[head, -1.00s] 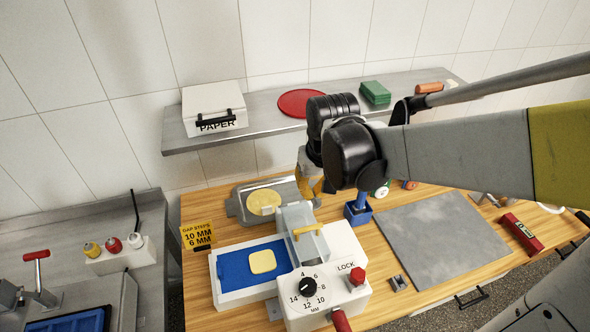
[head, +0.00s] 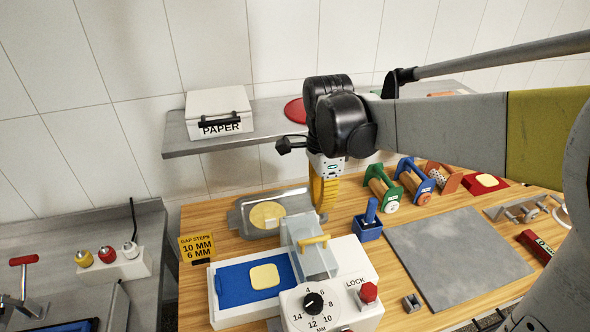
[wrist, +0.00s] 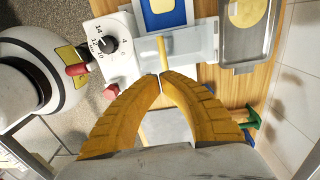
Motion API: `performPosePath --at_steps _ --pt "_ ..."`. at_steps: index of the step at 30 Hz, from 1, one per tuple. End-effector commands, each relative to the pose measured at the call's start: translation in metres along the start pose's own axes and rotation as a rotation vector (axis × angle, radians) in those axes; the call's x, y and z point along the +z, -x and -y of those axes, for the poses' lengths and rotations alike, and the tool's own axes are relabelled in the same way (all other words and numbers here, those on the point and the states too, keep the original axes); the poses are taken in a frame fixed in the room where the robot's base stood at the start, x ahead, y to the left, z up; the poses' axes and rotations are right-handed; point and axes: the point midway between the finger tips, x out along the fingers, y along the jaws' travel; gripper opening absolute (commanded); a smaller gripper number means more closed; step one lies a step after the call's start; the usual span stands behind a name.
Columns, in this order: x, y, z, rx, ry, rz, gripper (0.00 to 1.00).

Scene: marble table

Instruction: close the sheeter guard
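The sheeter is a white machine (head: 353,262) with a blue bed (head: 238,290), a dial and a red lock knob (head: 368,292). Its guard is a clear panel (head: 318,263) with a yellow bar handle (head: 313,241); its exact angle is hard to judge. The handle also shows in the wrist view (wrist: 163,48), just beyond my fingertips. My gripper (head: 323,208) points down above and behind the guard. A flat yellow dough piece (head: 264,276) lies on the bed.
A metal tray (head: 236,222) with dough sits behind the sheeter. A blue holder (head: 368,227), several coloured rollers (head: 413,182) and a grey slab (head: 455,255) occupy the right. A shelf (head: 180,142) with a paper box (head: 220,115) runs along the wall above.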

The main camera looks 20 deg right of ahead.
Motion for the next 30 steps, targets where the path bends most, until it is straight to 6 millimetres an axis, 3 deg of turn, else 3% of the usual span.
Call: performPosePath --at_steps 9,15,30 --pt "0.000 -0.071 0.000 -0.001 0.002 0.000 0.00" --pt "0.000 -0.099 0.000 -0.001 0.002 0.001 0.00" --pt "0.000 -0.109 0.000 -0.002 0.002 0.001 0.00"
